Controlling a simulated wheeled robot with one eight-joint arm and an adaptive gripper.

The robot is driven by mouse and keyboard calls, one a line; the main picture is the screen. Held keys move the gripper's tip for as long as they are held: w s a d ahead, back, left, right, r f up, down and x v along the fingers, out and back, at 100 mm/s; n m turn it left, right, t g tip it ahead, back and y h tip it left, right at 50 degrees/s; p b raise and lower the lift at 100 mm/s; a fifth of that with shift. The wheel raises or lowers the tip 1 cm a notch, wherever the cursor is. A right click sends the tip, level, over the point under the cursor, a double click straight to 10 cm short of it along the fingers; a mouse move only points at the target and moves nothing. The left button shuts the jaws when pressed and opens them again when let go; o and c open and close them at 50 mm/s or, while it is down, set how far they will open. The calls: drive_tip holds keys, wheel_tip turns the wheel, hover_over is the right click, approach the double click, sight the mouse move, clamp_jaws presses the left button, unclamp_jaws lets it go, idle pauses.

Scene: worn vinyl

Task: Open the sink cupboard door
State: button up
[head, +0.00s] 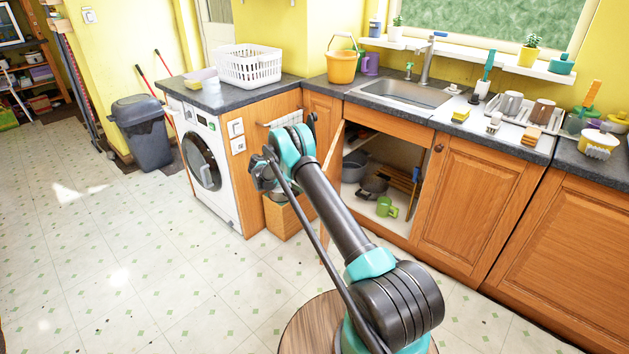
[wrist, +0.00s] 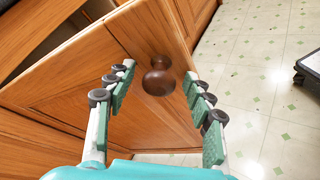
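The sink cupboard stands wide open in the head view, with pots, a green mug and a wooden rack inside. Its wooden door (head: 332,150) is swung out to the left and seen nearly edge-on, partly hidden by my arm. In the wrist view the door's panelled face (wrist: 150,45) fills the middle, with a round dark brown knob (wrist: 158,78). My gripper (wrist: 160,85) is open, its fingers spread on both sides of the knob, with gaps showing between. In the head view my gripper (head: 264,176) is beside the door, its fingers unclear.
The closed cupboard door (head: 465,205) is to the right of the opening. A grey bin (head: 143,130) stands farther back. The tiled floor on the left is clear.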

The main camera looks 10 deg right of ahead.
wheel_tip(320, 180, up, 10)
drive_tip(key=shift+r, duration=0.1)
idle(0.6)
drive_tip(key=shift+c, duration=0.2)
